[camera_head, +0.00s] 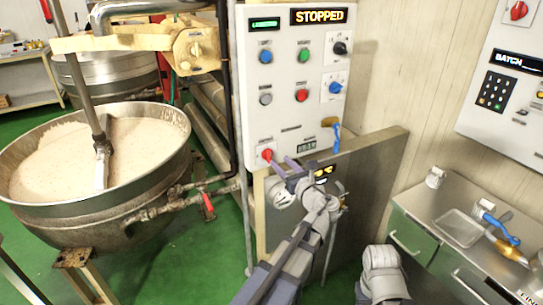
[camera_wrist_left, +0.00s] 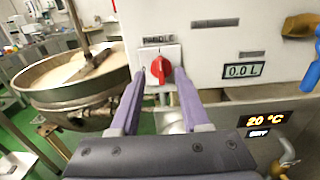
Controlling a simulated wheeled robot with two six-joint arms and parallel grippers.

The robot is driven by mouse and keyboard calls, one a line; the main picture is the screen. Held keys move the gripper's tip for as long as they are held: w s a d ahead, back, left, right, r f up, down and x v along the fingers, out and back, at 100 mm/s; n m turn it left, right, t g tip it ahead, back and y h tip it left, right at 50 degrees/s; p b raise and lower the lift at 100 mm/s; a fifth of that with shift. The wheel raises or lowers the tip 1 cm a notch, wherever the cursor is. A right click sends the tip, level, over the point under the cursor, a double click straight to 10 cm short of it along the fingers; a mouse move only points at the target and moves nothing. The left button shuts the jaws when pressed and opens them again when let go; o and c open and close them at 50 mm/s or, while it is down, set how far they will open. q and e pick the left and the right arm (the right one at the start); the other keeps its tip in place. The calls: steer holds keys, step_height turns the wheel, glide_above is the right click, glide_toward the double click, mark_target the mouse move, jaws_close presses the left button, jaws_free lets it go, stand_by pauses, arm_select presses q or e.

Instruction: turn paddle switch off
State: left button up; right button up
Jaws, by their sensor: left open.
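The paddle switch (camera_head: 267,154) is a red rotary knob on a white square plate, low on the left of the white control panel (camera_head: 292,112). In the left wrist view the red knob (camera_wrist_left: 161,69) sits under a label that reads PADDLE, with its grip bar about upright. My left gripper (camera_head: 279,164) is open in front of it. Its two purple fingers stand on either side of the knob, with a gap visible between. I cannot tell whether the fingertips touch the plate. The panel's display (camera_head: 317,16) reads STOPPED. My right gripper is not in view.
The kettle (camera_head: 100,205) of pale nougat, with the paddle (camera_head: 102,150) in it, stands left of the panel. A blue-handled tap (camera_head: 336,136) and a 0.0 L display (camera_wrist_left: 243,70) are right of the switch. A steel counter (camera_head: 430,207) is at right.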

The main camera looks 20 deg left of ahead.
mark_target(271, 152)
arm_select(q)
steer(key=x, duration=0.7)
steer(key=shift+w+a, duration=0.15)
steer(key=shift+a, duration=0.1)
jaws_close()
stand_by(0.4)
